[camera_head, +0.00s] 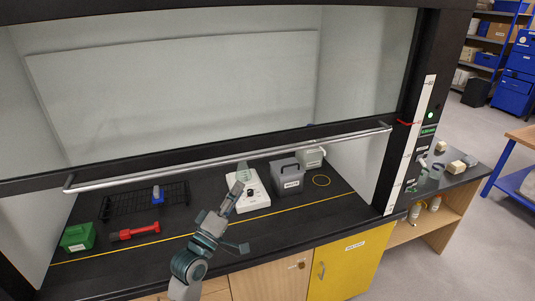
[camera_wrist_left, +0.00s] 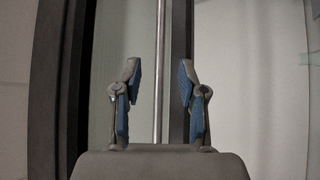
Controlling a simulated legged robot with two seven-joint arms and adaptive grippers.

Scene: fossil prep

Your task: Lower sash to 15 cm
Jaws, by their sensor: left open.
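The fume hood's sash (camera_head: 190,90) is a wide glass pane with a dark bottom rail, raised above the black worktop. A silver handle bar (camera_head: 230,159) runs along its lower edge. My left gripper (camera_head: 239,184) reaches up from below, near the middle of the bar. In the left wrist view the gripper (camera_wrist_left: 158,72) is open, and the bar (camera_wrist_left: 158,100) shows upright between its fingers, touching neither; its depth is unclear. A white scale strip (camera_head: 413,145) with a red marker (camera_head: 403,122) stands on the right post. My right gripper is out of view.
Inside the hood are a green box (camera_head: 78,237), a red tool (camera_head: 135,232), a black rack (camera_head: 120,204), a white device (camera_head: 252,192) and a grey bin (camera_head: 287,179). A yellow line (camera_head: 300,206) crosses the worktop. A side bench (camera_head: 452,175) stands right.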

